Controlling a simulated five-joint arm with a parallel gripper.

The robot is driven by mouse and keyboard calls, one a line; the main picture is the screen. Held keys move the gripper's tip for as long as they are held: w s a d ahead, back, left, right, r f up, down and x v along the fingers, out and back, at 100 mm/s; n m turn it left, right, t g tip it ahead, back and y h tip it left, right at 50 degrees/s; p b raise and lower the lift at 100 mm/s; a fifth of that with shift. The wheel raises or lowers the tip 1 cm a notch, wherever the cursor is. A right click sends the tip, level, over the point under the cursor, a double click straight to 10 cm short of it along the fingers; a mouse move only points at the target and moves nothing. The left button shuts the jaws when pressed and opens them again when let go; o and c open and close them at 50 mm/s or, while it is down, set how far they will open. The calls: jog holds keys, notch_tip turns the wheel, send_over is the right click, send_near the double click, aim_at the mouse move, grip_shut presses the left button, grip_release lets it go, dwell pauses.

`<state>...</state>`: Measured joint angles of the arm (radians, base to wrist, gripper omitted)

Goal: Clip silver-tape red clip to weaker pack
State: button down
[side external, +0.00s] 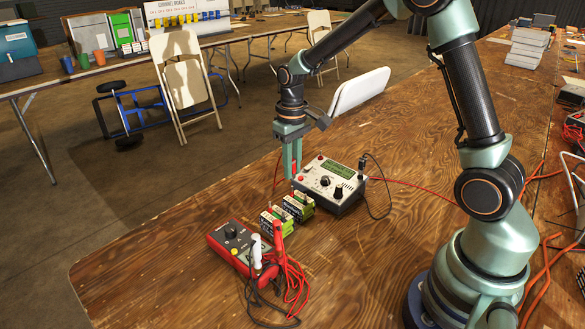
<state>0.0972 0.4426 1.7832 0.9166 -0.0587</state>
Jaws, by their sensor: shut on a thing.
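My gripper (292,176) points down over the wooden table, just left of the grey charger (345,200). It is shut on a small red clip (294,168), mostly hidden by the fingers; no silver tape can be made out. A thin red lead (277,168) curves down just left of the fingers. Two green, white and black battery packs stand side by side in front of the charger: a nearer-left pack (269,223) and a farther-right pack (299,206). The fingertips are close behind the right pack; contact cannot be told. Which pack is weaker cannot be read.
A black lead (388,200) loops right of the charger. Bare table (150,270) lies to the left.

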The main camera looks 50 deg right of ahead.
jog(key=shift+f, duration=1.85)
jog(key=shift+f, duration=0.2)
dwell(0.5)
jog(key=c, duration=0.7)
grip_release()
jog(key=shift+o, duration=1)
jog(key=shift+r, duration=3.75)
